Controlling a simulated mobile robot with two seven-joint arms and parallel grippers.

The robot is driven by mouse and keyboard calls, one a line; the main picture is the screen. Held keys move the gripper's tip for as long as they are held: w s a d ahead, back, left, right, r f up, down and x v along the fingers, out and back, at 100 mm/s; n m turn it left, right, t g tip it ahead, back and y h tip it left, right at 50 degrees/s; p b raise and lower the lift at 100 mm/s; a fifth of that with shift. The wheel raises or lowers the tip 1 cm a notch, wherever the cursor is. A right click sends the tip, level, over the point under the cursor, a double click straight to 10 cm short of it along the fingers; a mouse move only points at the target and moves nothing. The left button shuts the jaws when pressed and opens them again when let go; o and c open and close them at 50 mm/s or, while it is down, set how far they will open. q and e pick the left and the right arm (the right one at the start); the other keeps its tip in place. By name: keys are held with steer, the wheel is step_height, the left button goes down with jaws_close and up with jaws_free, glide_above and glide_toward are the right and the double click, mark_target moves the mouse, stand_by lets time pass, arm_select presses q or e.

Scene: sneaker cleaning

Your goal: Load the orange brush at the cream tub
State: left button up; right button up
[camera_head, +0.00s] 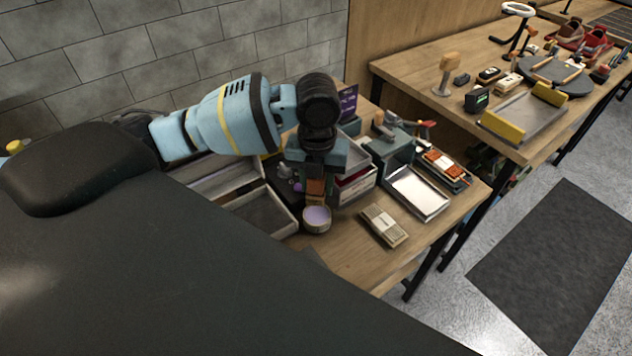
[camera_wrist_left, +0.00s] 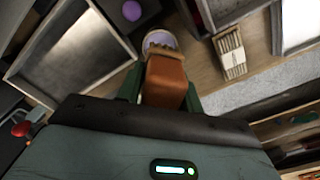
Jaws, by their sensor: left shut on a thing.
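My left gripper (camera_head: 316,178) is shut on the orange brush (camera_head: 315,188), which has an orange-brown block body. The brush (camera_wrist_left: 166,78) also shows between the green fingers in the left wrist view, with its pale bristle end pointing away from the wrist. The cream tub (camera_head: 317,220) is a small round pot with lilac contents, standing on the bench just below the brush in the head view. In the left wrist view the bristles overlap the tub (camera_wrist_left: 161,38). I cannot tell whether they touch the cream. My right gripper is not in view.
A shallow grey tray (camera_head: 285,226) lies left of the tub. A white-lined tray (camera_head: 417,193) and a grey-green box (camera_head: 386,153) stand farther right. A purple ball (camera_wrist_left: 131,10) is near the tub.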

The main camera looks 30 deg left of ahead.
mark_target(317, 214)
arm_select(q)
steer(key=shift+f, duration=0.2)
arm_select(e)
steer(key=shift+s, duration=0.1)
arm_select(q)
steer(key=shift+f, duration=0.8)
step_height(317, 214, down, 3)
steer(key=shift+r, duration=0.1)
steer(key=shift+f+b, duration=0.4)
steer(key=shift+f, duration=0.25)
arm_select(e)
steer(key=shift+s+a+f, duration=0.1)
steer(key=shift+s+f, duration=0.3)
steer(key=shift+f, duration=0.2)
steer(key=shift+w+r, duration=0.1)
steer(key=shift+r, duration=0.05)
arm_select(q)
steer(key=shift+f, duration=0.25)
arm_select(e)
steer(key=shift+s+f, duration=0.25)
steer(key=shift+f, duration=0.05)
arm_select(q)
steer(key=shift+f, duration=0.2)
steer(key=shift+s+f, duration=0.1)
steer(key=shift+f, duration=0.05)
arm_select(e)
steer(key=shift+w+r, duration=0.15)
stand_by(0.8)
